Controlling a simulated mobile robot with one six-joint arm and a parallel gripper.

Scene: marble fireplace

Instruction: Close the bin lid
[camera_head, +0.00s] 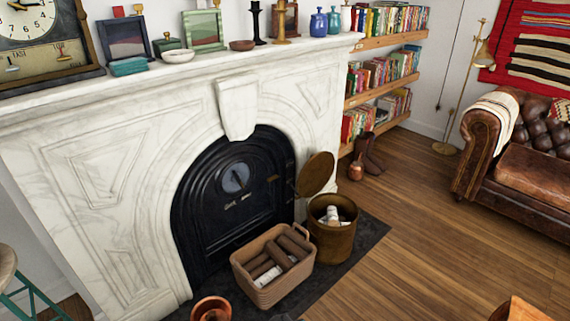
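The bin (332,241) is a round brass-brown container on the dark hearth slab, right of the fireplace's black door. Its round lid (315,174) stands open, tilted up at the back left of the bin near the fireplace. The bin's mouth is uncovered, and whitish items (332,214) show inside. My gripper is not in view.
A woven basket of logs (272,265) stands beside the bin at its front left. A copper pot (211,309) is at the bottom edge. A leather sofa (520,150) is at the right. The wooden floor (440,240) right of the bin is clear.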

